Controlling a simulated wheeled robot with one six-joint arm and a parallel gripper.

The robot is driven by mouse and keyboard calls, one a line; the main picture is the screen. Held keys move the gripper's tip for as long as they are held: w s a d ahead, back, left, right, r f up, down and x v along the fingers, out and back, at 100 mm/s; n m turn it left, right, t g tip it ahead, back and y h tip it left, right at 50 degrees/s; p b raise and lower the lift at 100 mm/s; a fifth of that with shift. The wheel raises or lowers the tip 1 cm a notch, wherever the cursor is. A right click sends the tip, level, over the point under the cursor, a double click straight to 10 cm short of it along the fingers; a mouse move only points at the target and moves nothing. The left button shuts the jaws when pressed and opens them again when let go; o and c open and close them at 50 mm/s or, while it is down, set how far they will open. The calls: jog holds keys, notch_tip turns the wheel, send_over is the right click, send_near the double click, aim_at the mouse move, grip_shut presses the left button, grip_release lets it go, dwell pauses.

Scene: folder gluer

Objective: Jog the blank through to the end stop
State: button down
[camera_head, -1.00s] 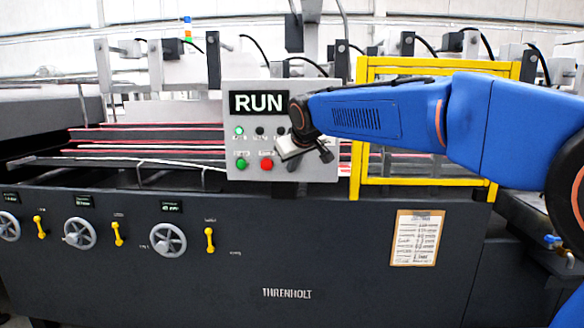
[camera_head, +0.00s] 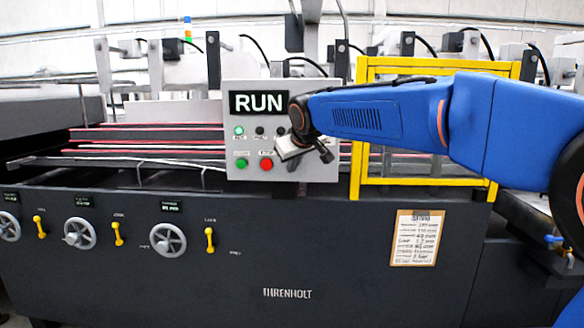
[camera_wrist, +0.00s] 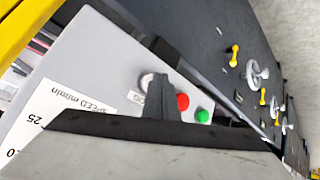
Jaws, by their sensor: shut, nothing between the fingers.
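The grey control panel (camera_head: 322,110) shows RUN on its dark display (camera_head: 259,103). My gripper (camera_head: 293,164) is shut and empty at the panel's lower right, right of the red button (camera_head: 266,164). In the wrist view my dark gripper finger (camera_wrist: 162,102) points at a pale round button (camera_wrist: 147,81), whose label, partly covered, reads JOG. The tip overlaps or lies close to it; I cannot tell if it touches. The red button (camera_wrist: 183,102) and green button (camera_wrist: 202,116) are beside it. I cannot make out the blank or the end stop.
A yellow guard frame (camera_head: 430,181) stands right of the panel, behind my arm. Belts with red edges (camera_head: 150,151) run left of it. Handwheels (camera_head: 168,240) and yellow levers (camera_head: 209,240) line the dark machine front, with a paper sheet (camera_head: 417,238) at right.

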jog(key=shift+s, duration=0.8)
jog(key=shift+s, duration=0.1)
jog(key=s, duration=0.4)
jog(key=shift+s+a, duration=0.1)
jog(key=shift+s, duration=0.3)
